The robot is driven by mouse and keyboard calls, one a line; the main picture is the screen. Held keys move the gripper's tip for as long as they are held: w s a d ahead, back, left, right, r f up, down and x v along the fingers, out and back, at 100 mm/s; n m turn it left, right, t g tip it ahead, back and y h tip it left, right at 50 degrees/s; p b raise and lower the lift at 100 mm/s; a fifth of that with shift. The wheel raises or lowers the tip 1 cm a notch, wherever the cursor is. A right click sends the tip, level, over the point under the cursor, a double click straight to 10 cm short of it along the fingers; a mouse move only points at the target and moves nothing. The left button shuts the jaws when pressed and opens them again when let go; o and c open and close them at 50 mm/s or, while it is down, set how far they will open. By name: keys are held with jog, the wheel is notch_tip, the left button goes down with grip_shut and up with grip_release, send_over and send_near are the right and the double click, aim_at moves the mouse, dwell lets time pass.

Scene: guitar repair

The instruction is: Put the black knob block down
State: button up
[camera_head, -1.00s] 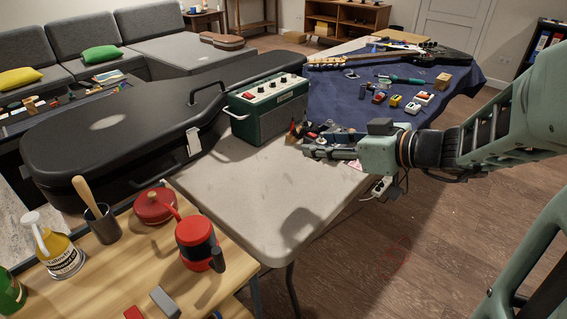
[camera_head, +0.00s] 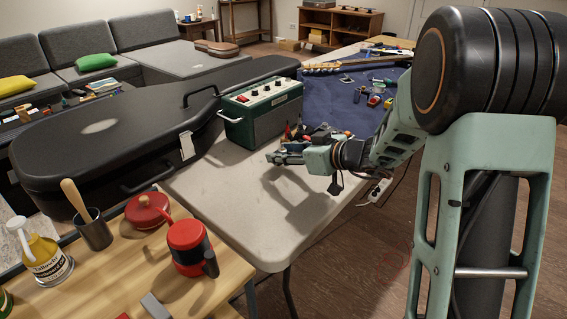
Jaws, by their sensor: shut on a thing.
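My gripper (camera_head: 277,157) is over the pale folding table (camera_head: 228,196), just in front of the green amplifier. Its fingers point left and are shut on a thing. The black knob block cannot be made out between the fingers at this size; the jaws largely hide what they hold. A shadow of the arm falls on the tabletop in front of the gripper.
The green amplifier (camera_head: 262,113) stands close behind my gripper. Upright tools in a holder (camera_head: 297,130) are just behind the wrist. A blue cloth (camera_head: 340,112) with small parts lies farther back. The pale tabletop's front is clear.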

jog(key=shift+f, duration=1.5)
jog(key=shift+f+b, duration=0.1)
jog(key=shift+b, duration=0.25)
jog(key=o, duration=1.2)
jog(key=shift+c, duration=0.2)
jog(key=p+v, duration=0.1)
jog(key=v, duration=1.1)
jog(key=shift+d, duration=0.1)
